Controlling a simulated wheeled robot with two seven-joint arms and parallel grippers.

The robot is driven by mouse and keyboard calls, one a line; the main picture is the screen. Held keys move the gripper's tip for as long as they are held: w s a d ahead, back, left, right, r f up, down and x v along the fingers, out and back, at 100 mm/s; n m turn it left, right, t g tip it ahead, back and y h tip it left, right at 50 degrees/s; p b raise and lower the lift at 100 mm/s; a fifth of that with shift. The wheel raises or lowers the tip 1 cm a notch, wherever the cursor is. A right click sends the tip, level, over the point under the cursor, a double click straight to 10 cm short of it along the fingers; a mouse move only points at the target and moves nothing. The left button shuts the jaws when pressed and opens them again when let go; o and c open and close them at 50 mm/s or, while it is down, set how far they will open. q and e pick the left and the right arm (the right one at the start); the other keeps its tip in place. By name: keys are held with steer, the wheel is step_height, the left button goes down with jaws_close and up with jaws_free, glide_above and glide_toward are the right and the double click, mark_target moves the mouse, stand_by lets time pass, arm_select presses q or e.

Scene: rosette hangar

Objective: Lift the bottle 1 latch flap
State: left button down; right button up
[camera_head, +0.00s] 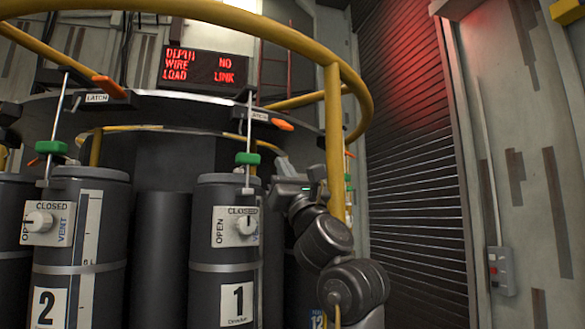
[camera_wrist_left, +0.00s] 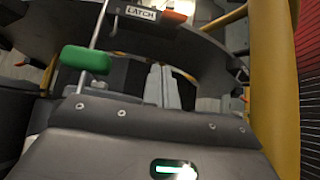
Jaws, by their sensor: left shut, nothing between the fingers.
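Bottle 1 (camera_head: 228,275) is a dark cylinder with a white "1" label and a dial plate marked "OPEN", "CLOSED" and "VENT". Above it, the orange latch flap (camera_head: 282,125) sticks out from the dark ring beside a "LATCH" label (camera_head: 260,116). The flap also shows at the top of the left wrist view (camera_wrist_left: 174,17). My left gripper (camera_head: 282,162) is shut and empty, below the flap and right of the bottle's top, apart from the flap. Its fingers (camera_wrist_left: 162,86) lie side by side in the wrist view. My right gripper is not in view.
A green block (camera_head: 240,158) on a thin rod stands above bottle 1, close left of my gripper. A yellow rail post (camera_head: 335,140) rises close on the right. Bottle 2 (camera_head: 80,235) and another orange flap (camera_head: 109,87) are at left. A red-lit sign (camera_head: 203,68) hangs behind.

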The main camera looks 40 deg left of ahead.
mark_target(282, 124)
arm_select(q)
step_height(282, 124, up, 6)
steer(key=p, duration=0.3)
steer(key=shift+d+f+p, duration=0.1)
steer(key=shift+d+p, duration=0.05)
steer(key=shift+p, duration=0.2)
